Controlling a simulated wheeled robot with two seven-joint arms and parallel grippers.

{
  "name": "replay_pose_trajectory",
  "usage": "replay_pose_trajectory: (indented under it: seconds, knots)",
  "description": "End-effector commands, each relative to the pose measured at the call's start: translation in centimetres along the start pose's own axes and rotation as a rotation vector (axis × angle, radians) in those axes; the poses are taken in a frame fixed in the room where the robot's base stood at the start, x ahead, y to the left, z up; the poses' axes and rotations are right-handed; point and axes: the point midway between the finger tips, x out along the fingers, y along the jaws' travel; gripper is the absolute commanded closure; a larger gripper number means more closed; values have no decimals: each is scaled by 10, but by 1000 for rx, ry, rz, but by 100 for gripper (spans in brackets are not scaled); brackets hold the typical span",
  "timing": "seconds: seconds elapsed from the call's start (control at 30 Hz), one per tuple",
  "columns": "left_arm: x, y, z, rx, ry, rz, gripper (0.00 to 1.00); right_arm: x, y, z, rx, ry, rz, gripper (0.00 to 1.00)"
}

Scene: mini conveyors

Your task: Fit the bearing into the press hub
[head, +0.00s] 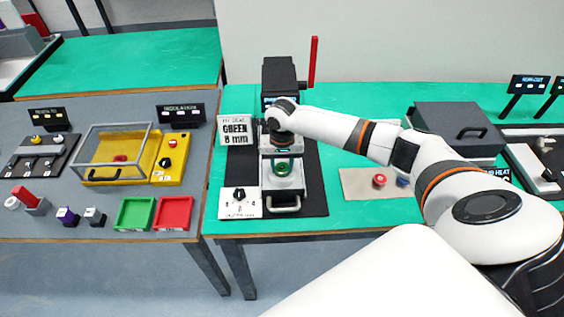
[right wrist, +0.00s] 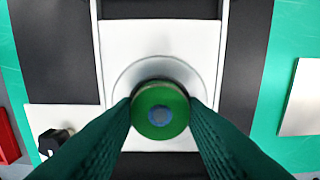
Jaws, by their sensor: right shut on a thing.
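My right gripper (right wrist: 160,112) is shut on a green round bearing (right wrist: 158,120) with a blue-grey centre. The bearing also shows as a green disc in the head view (head: 283,168). I hold it over the pale plate of the press (right wrist: 160,38). A pale round hub (right wrist: 128,78) shows partly behind the bearing in the right wrist view. The bearing covers the hub's middle, so I cannot tell whether they touch. The black press column (head: 279,74) with a red lever (head: 314,62) stands behind my wrist. My left gripper is not in view.
A "GREEN 8 mm" sign (head: 237,131) stands left of the press. A white box with a black dial (head: 240,202) sits at its front left.

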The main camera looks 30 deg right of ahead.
Motion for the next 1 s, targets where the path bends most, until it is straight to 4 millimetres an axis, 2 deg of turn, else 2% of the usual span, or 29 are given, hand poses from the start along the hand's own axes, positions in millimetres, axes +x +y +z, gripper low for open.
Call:
replay_pose_trajectory:
  seconds: [0.13,0.17,0.27,0.3,0.53,0.67,0.77,1.0]
  knots:
    - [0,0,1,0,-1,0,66,2,0,0,0,0,0,91]
    - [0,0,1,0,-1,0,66,2,0,0,0,1,0,60]
    - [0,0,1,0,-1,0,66,3,0,0,0,1,-1,43]
    - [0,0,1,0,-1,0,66,3,0,-1,0,1,-1,41]
    - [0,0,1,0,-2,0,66,2,-1,0,1,1,-2,41]
    - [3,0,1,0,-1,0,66,-8,0,1,1,-2,0,41]
    - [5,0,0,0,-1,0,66,-26,0,1,1,-2,2,41]
    - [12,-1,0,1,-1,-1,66,-80,1,1,0,-3,3,41]
